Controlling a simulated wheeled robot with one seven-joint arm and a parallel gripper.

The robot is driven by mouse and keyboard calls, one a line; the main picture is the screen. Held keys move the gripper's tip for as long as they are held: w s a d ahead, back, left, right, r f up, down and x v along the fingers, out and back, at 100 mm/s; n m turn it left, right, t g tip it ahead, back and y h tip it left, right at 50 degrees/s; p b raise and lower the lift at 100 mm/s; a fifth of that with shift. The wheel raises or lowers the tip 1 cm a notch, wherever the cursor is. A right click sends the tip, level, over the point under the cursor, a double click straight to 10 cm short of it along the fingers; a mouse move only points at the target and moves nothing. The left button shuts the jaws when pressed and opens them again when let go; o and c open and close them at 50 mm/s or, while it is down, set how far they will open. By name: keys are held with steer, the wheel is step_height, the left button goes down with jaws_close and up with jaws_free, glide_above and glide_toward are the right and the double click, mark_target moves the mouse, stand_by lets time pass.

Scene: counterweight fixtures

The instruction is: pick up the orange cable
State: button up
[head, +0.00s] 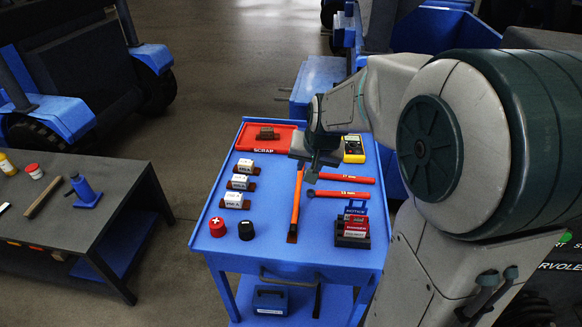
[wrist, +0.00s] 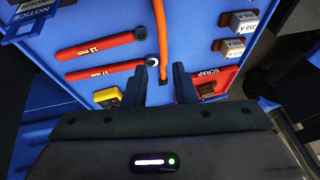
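The orange cable (head: 297,198) lies as a straight strip down the middle of the blue cart top, its near end on a small brown patch. My gripper (head: 312,172) is over the cart near the cable's far end, with my arm reaching in from the right. In the wrist view the cable (wrist: 163,35) runs from the top edge down to a spot between my two dark fingers. My gripper (wrist: 163,75) is open there, one finger on each side of the cable's end. I cannot tell how high the fingertips are above the cart.
Two red wrenches (head: 342,179) lie right of the cable. Several white blocks (head: 240,182) stand left. A red scrap tray (head: 268,135) and a yellow meter (head: 354,148) are at the far end. Red (head: 217,227) and black (head: 246,230) knobs and a notice rack (head: 352,230) are near the front.

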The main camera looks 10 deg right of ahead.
mark_target(299, 182)
steer(key=x, duration=0.8)
steer(key=shift+w+f+b, duration=0.1)
steer(key=shift+w+b, duration=0.2)
steer(key=shift+x, duration=2.9)
steer(key=shift+w+a, duration=0.1)
steer(key=shift+w, duration=0.05)
jaws_close()
